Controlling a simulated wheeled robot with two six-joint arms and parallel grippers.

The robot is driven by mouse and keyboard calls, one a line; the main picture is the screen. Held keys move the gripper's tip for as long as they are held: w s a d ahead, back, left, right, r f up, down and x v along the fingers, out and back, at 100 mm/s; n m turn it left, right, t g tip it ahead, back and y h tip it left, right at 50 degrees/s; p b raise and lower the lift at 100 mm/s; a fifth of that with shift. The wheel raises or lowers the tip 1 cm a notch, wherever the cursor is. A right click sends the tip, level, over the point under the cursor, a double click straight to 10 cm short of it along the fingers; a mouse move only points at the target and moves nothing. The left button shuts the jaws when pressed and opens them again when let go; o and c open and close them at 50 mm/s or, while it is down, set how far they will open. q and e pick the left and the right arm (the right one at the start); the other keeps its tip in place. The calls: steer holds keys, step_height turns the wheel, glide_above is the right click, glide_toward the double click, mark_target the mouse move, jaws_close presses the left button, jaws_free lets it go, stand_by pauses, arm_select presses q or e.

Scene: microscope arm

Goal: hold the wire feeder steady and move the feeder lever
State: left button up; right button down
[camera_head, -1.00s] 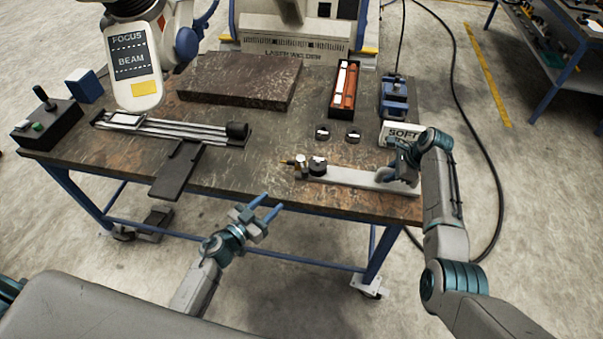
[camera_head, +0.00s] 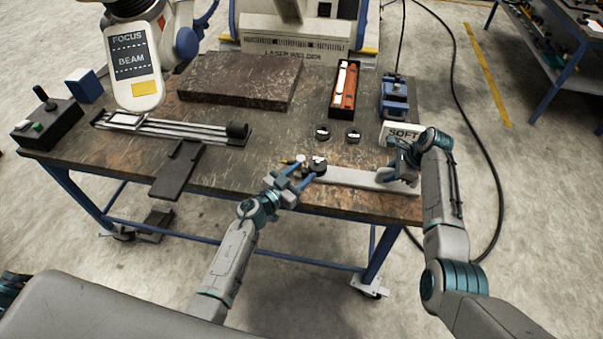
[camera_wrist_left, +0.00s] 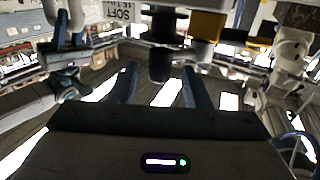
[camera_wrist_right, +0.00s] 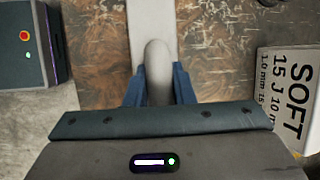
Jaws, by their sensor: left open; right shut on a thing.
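The wire feeder (camera_head: 348,177) is a long pale bar lying near the front right edge of the table. At its left end are a black round knob (camera_head: 318,166), a small metal cylinder and a brass-coloured tip. My right gripper (camera_head: 402,172) is shut on the rounded pale grip at the feeder's right end; the right wrist view shows this grip (camera_wrist_right: 158,72) between the blue fingers. My left gripper (camera_head: 300,176) is open at the feeder's left end, beside the knob. In the left wrist view a dark cylinder (camera_wrist_left: 160,62) stands ahead, between the spread fingers. I cannot tell which part is the lever.
A white SOFT box (camera_head: 402,131) stands behind my right gripper. A tray of rods (camera_head: 345,88), a brown slab (camera_head: 240,80) and a rail fixture (camera_head: 170,130) are farther back and left.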

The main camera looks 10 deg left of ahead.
arm_select(q)
steer(key=shift+w, duration=0.1)
jaws_close()
steer(key=shift+a+m+g+h, duration=0.45)
steer(key=shift+m+g+h, duration=0.3)
steer(key=shift+h, duration=0.1)
steer(key=shift+a+m+g+h, duration=0.4)
steer(key=shift+m+g+h, duration=0.4)
steer(key=shift+a+m+g+h, duration=0.45)
steer(key=shift+m+g+h, duration=0.3)
steer(key=shift+h, duration=0.1)
jaws_free()
steer(key=shift+s, duration=0.2)
steer(key=v, duration=1.1)
steer(key=shift+s+a, duration=0.2)
steer(key=shift+a, duration=0.2)
steer(key=shift+c, duration=0.2)
